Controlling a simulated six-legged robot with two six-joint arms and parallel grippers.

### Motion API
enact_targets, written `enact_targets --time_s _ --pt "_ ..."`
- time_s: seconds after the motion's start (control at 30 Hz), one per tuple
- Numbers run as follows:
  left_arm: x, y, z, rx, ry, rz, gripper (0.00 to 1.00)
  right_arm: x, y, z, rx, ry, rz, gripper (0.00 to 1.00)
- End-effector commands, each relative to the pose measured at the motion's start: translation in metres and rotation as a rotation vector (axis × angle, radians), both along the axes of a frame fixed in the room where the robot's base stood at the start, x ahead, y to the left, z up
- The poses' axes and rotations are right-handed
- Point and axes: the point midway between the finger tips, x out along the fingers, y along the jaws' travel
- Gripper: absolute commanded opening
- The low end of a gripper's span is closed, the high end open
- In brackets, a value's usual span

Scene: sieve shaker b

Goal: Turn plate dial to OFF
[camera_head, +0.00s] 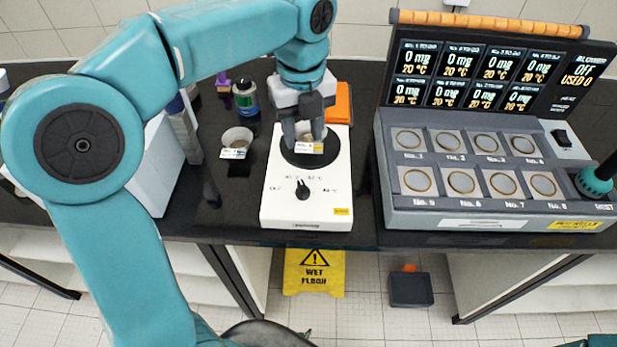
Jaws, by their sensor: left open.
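The white hot plate (283,209) stands on the black bench in the middle, with a dark round top (290,157). Its small black plate dial (303,191) is on the front part of the white top, among small printed marks. The mark at its left looks like OFF; the exact direction of the pointer is too small to tell. My left gripper (304,138) is open and points down over the round top, behind the dial and apart from it. A small labelled dish (309,148) sits on the round top at the fingers, partly hidden by them. My right gripper is not in view.
A grey multi-station balance (440,203) with lit displays stands close on the right. A labelled cup (236,138) and a jar (245,98) stand to the left, near a white box (160,165). An orange item (343,103) lies behind. A yellow wet-floor sign (314,272) is below the bench.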

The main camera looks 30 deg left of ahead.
Motion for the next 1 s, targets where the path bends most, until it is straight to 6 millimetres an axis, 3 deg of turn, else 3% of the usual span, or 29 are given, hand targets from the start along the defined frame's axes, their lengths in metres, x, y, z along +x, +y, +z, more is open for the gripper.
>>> enact_targets --time_s 0.6,0.8,1.0 --pt "-0.003 -0.002 -0.133 -0.001 0.004 0.002 0.41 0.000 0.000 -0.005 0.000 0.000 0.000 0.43" --pt "0.000 -0.002 -0.152 -0.001 0.001 0.002 0.41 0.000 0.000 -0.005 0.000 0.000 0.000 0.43" --pt "0.001 -0.002 -0.155 -0.001 -0.002 0.002 0.41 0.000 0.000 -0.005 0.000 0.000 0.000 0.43"
